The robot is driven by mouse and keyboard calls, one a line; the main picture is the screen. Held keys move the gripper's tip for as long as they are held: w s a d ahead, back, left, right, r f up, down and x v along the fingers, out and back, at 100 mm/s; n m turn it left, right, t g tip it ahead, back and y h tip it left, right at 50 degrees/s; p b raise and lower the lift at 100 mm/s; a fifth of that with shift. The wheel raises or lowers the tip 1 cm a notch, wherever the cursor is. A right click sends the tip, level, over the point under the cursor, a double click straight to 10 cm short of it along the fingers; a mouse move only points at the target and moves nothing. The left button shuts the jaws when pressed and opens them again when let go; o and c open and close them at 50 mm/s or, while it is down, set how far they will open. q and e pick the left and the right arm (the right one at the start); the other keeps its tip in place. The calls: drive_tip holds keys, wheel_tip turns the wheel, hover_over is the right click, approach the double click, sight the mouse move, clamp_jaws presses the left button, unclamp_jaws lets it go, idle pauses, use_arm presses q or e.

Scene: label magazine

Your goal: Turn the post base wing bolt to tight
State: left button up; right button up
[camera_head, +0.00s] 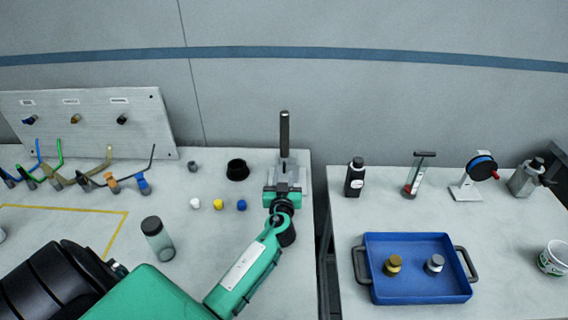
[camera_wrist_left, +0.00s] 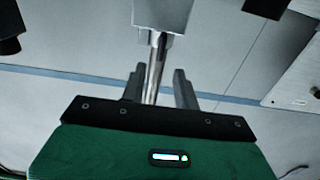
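A dark metal post (camera_head: 285,135) stands upright near the right edge of the left table in the head view. My left gripper (camera_head: 284,184) is at the foot of this post and covers most of its base. I cannot make out the wing bolt behind it. In the left wrist view, my left gripper (camera_wrist_left: 158,92) has its two fingers apart, with a shiny metal rod (camera_wrist_left: 154,68) showing between them under a pale block (camera_wrist_left: 162,14). A gap shows beside the right finger, so no firm grip is visible. My right gripper is in neither view.
On the left table, a black cup (camera_head: 237,169), a yellow cap (camera_head: 218,204), a blue cap (camera_head: 241,205) and a grey-green bottle (camera_head: 157,240) stand left of my gripper. A blue tray (camera_head: 419,296) is on the right table, past a gap.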

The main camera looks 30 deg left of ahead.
sight(284, 165)
use_arm(q)
drive_tip(key=x, duration=0.2)
drive_tip(key=p+x, duration=0.1)
drive_tip(key=x, duration=0.1)
drive_tip(key=shift+r, duration=0.2)
drive_tip(key=shift+w+a+f, duration=0.15)
drive_tip(key=shift+w+a, duration=0.15)
drive_tip(key=shift+w, duration=0.2)
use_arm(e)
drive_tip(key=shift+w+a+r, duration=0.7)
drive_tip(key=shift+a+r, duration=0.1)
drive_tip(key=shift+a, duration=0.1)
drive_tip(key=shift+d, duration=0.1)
use_arm(q)
clamp_jaws()
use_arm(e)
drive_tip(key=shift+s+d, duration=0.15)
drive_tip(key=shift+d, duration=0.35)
